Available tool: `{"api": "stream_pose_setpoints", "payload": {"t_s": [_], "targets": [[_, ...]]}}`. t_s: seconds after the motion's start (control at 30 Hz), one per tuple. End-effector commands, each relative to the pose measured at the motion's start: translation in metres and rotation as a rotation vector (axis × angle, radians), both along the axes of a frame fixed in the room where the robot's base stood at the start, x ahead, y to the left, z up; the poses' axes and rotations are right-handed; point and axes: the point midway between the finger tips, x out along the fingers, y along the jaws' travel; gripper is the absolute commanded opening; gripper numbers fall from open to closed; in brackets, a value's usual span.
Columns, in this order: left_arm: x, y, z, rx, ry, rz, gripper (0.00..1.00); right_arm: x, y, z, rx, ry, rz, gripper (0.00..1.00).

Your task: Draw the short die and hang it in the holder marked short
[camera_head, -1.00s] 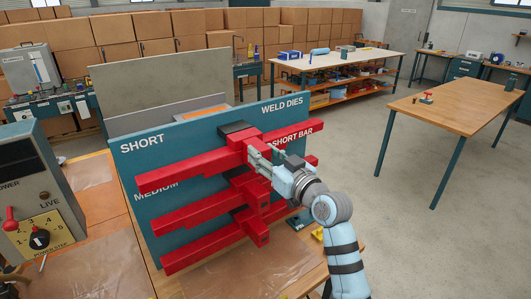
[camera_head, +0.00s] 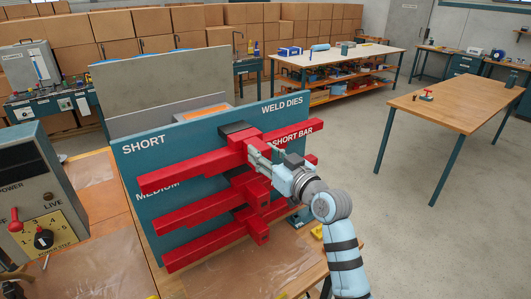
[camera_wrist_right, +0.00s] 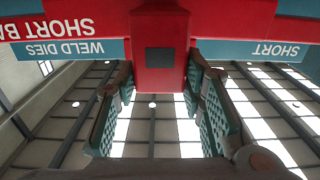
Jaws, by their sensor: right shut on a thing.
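A teal board (camera_head: 190,140) reads WELD DIES, SHORT, MEDIUM and SHORT BAR, with some lettering covered. Three long red dies are stacked in front of it. The top red die (camera_head: 185,176) lies just below the SHORT label, with a dark piece behind its middle. My right gripper (camera_head: 258,163) is shut on the block jutting from the top die's middle. In the right wrist view this red block (camera_wrist_right: 160,70) sits between the two ribbed finger pads. The middle red die (camera_head: 190,214) and bottom red die (camera_head: 195,249) are below. My left gripper is not in view.
A grey power box (camera_head: 40,200) with a red lever and step knob stands close at the left. The board stands on a wooden bench (camera_head: 100,240). A wooden table (camera_head: 465,95) on the right is mostly bare, with clear floor before it.

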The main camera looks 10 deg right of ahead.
Motion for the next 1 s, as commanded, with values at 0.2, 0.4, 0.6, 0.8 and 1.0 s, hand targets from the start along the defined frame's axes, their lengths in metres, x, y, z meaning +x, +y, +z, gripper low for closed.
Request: {"api": "stream_pose_setpoints", "payload": {"t_s": [0.2,0.4,0.6,0.8,1.0], "targets": [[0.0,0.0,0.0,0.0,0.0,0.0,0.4,0.001,0.0,0.002,0.002,-0.005,0.0,0.0],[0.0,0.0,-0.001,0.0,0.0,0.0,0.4,0.003,0.001,0.002,0.001,-0.005,0.0,0.0],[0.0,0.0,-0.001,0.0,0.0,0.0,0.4,0.002,0.001,0.001,0.0,-0.003,0.0,0.6],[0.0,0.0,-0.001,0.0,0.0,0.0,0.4,0.002,0.001,-0.001,-0.001,0.003,0.0,0.6],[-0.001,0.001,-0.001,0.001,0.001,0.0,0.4,-0.015,-0.007,-0.001,-0.002,0.0,-0.002,0.6]]}}
